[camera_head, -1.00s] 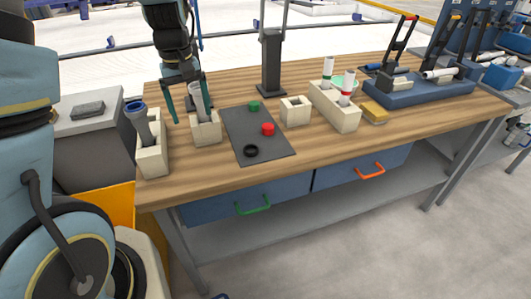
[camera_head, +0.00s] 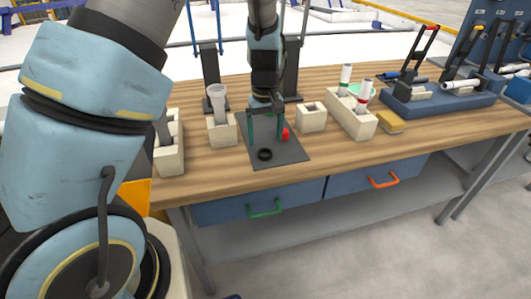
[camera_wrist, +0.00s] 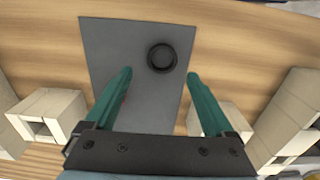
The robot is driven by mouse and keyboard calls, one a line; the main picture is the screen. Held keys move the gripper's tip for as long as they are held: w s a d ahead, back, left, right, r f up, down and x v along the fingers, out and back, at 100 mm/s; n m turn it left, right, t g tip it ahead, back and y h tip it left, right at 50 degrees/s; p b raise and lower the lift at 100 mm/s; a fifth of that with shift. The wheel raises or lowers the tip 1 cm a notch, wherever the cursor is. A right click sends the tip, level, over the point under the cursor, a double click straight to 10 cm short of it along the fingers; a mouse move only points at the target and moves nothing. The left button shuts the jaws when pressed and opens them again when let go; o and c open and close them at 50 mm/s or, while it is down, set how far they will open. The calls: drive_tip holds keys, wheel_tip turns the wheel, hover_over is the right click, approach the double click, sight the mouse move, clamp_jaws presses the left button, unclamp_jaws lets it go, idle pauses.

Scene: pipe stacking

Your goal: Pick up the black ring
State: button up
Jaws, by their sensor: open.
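The black ring (camera_head: 265,155) lies flat on the dark grey mat (camera_head: 289,153), near its front edge. In the wrist view the ring (camera_wrist: 161,57) sits ahead of the fingertips, between their lines and nearer the right finger. My gripper (camera_head: 266,128) is open and empty above the mat, behind the ring in the head view. Its two teal fingers show wide apart in the wrist view (camera_wrist: 160,72). The red ring (camera_head: 285,134) is beside the right finger on the mat. The green ring is hidden behind my gripper.
An empty beige block (camera_head: 312,118) stands to the right. The wood in front of the mat is clear.

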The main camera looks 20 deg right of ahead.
sight(265, 155)
drive_tip(key=shift+s+a+f+p, duration=0.15)
drive_tip(key=shift+f+p, duration=0.4)
drive_tip(key=shift+f, duration=1.65)
clamp_jaws()
drive_tip(key=shift+r, duration=0.1)
